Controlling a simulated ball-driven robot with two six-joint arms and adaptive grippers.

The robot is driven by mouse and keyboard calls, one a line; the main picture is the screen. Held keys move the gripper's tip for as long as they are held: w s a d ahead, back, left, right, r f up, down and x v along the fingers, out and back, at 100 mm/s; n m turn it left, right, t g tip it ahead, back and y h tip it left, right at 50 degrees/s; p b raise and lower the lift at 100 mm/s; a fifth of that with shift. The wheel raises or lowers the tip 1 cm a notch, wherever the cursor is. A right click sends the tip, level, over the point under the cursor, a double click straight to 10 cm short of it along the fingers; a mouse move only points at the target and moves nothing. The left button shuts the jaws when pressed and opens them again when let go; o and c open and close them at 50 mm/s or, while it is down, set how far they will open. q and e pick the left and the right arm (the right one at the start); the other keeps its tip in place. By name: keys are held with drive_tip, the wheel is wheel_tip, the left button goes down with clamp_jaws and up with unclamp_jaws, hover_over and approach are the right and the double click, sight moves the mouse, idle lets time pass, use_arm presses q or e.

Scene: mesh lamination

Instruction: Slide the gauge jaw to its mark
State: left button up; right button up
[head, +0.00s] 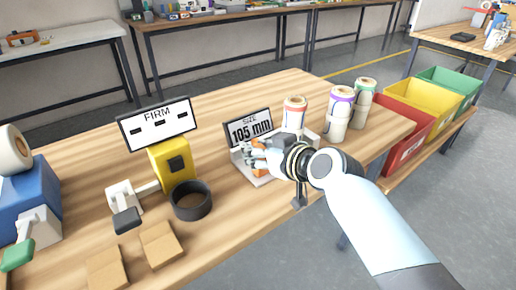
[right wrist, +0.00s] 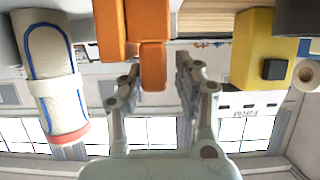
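The gauge (head: 262,178) has a pale base and a sign (head: 249,130) reading "SIZE 105 mm". Its orange jaw (head: 258,145) is partly hidden by my right gripper (head: 256,158) in the head view. In the right wrist view, orange blocks (right wrist: 152,66) of the gauge show at the top middle. My right gripper (right wrist: 158,75) has its two fingers apart, one on each side of the lower orange block. A gap shows on the right finger's side; contact on the left is unclear. The mark cannot be made out. My left gripper is not in view.
A mesh roll (head: 294,117) stands by the gauge, with two more rolls (head: 339,115) to its right. A yellow tester (head: 171,163) with a "FIRM" sign and a dark ring (head: 190,200) are left. Red, yellow and green bins (head: 405,135) line the right edge.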

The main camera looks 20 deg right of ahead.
drive_tip(key=v, duration=1.2)
drive_tip(key=shift+f, duration=0.1)
